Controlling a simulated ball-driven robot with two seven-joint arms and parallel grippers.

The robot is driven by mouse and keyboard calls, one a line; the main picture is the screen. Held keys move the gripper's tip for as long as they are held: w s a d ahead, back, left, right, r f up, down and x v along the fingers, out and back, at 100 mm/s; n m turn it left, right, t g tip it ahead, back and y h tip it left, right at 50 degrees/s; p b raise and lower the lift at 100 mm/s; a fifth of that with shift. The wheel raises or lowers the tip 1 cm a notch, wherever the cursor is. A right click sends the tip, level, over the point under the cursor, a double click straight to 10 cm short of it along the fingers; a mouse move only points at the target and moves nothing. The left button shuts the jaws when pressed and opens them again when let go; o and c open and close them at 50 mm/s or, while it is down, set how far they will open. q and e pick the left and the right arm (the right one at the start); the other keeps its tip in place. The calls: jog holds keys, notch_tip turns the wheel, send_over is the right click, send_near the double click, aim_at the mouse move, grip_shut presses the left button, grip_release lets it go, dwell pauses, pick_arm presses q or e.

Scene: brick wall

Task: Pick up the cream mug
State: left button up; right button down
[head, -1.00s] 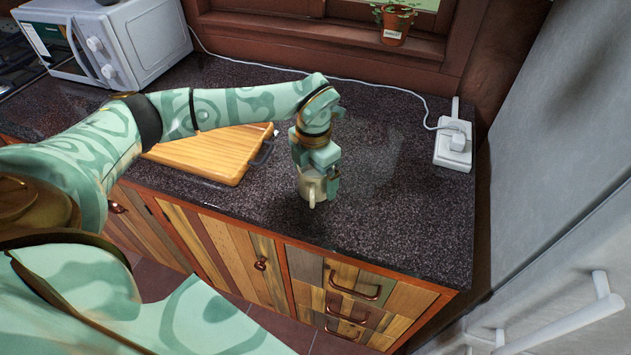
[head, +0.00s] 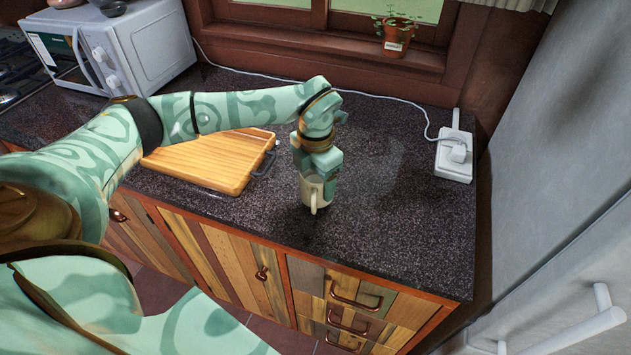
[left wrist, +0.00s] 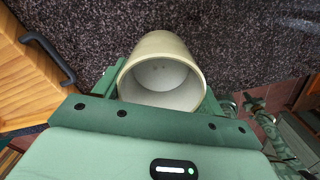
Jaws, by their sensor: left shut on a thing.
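The cream mug (head: 313,194) is upright near the front of the dark speckled counter, its handle facing me. My left gripper (head: 318,178) comes down on it from above and is shut on it. In the left wrist view the empty inside of the mug (left wrist: 160,85) shows between the two green fingers of the left gripper (left wrist: 161,95). Whether the mug's base touches the counter is hard to tell. My right gripper is not in view.
A wooden cutting board (head: 205,158) with a dark handle lies left of the mug. A microwave (head: 110,50) stands at the back left. A white power strip (head: 455,155) with a cable lies at the right. The counter (head: 400,220) right of the mug is clear.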

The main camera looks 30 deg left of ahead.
pick_arm(q)
jog(key=s+d+r+p, duration=0.2)
jog(key=s+d+r, duration=0.6)
jog(key=s+r, duration=0.3)
jog(key=shift+d+r, duration=0.2)
jog(key=shift+d, duration=0.15)
